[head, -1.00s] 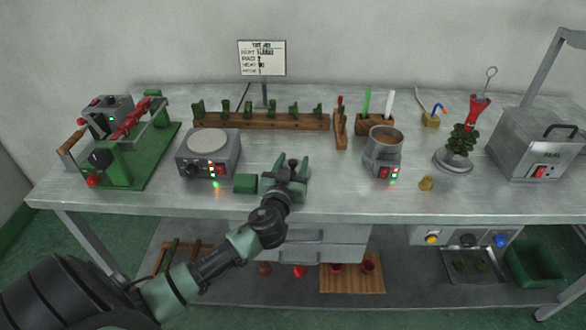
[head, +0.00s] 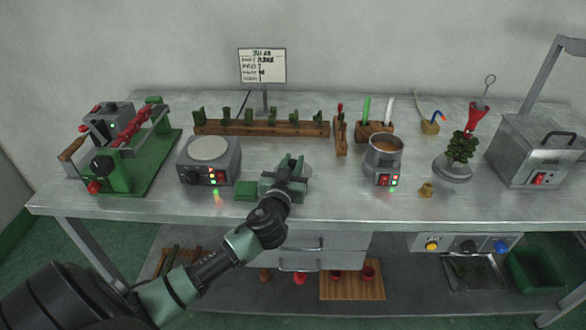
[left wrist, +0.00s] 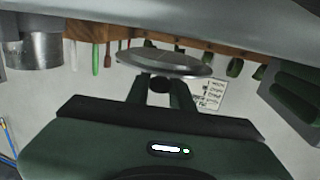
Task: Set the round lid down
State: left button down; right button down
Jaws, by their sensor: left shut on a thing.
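The round lid (left wrist: 170,62) is a silvery disc in the left wrist view, which is upside down. My left gripper (left wrist: 160,86) is shut on the small dark knob at its middle. In the head view my left gripper (head: 289,170) is over the front middle of the bench, between the round-topped heater and the wax pot. The lid is hard to make out there, largely hidden by the gripper. I cannot tell whether it touches the bench. The wax pot (head: 384,158) is open, with brown wax showing. My right gripper is not in view.
The metal bench (head: 335,199) has free room right of the gripper. A green block (head: 246,188) lies close on its left, near the heater (head: 208,164). A wooden rack (head: 262,127) stands behind. A small brass piece (head: 427,190) is near the front edge.

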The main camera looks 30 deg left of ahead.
pick_arm(q)
notch_tip(320, 180, up, 18)
jog(key=p, duration=0.2)
jog(key=s+d+f+m+t+h, duration=0.1)
jog(key=s+d+f+m+h, duration=0.15)
jog(key=s+d+f, duration=0.5)
jog(key=s+d+f+m+h, duration=0.2)
jog(key=s+d+f+h, duration=0.2)
jog(key=s+d, duration=0.55)
notch_tip(320, 180, up, 11)
jog(key=n+g+y, duration=0.1)
jog(key=n+y, duration=0.4)
jog(key=y, duration=0.2)
send_over(293, 161)
jog(key=shift+m+h, duration=0.25)
